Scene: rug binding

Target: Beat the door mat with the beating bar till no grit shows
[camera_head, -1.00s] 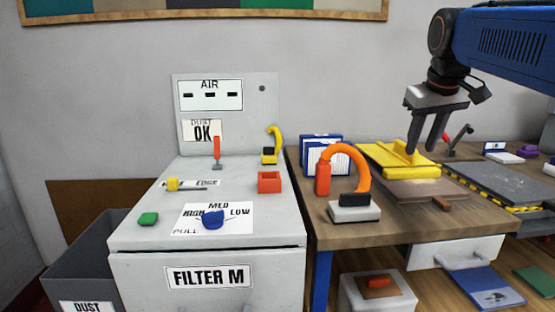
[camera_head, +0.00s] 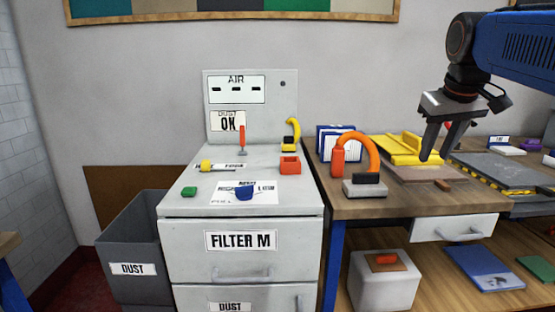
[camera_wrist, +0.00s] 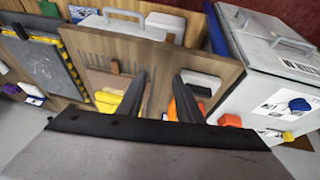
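My gripper (camera_head: 436,157) is open and empty above the wooden bench, near a yellow block-like tool (camera_head: 412,146). In the wrist view its two fingers (camera_wrist: 160,95) stand apart with nothing between them. A flat brown mat-like piece (camera_head: 412,174) lies on the bench in front of the yellow tool, with a small brown block (camera_head: 443,185) at its front edge. It may be the door mat; I cannot make out grit on it. A dark grey panel (camera_head: 497,170) with a yellow-black striped edge lies to the right. I cannot tell which thing is the beating bar.
A grey filter cabinet (camera_head: 240,262) with small coloured controls stands left of the bench, beside a dark dust bin (camera_head: 126,238). An orange-handled tool (camera_head: 365,187) stands on the bench's left front. A white box (camera_head: 385,285) sits on the lower shelf.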

